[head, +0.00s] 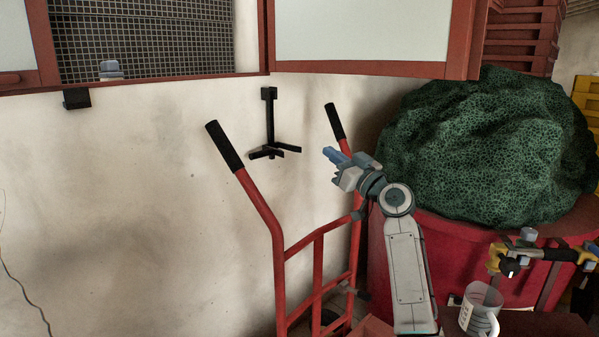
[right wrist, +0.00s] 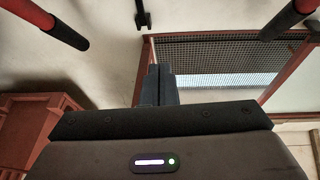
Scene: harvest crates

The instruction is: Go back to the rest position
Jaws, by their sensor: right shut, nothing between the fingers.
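My right gripper (head: 333,156) is raised in the middle of the head view, in front of the red hand truck's right handle. Its blue fingers are together with nothing between them. In the right wrist view its dark fingers (right wrist: 157,86) are closed side by side, pointing toward the wall and the meshed window. My right arm rises from the lower right of the head view. My left gripper does not show in either view.
A red hand truck (head: 318,252) with black grips stands close by the right arm. A green netted heap (head: 490,145) sits on a red container (head: 465,250). A clear measuring jug (head: 482,305) is at the lower right. A black bracket (head: 270,120) is on the wall.

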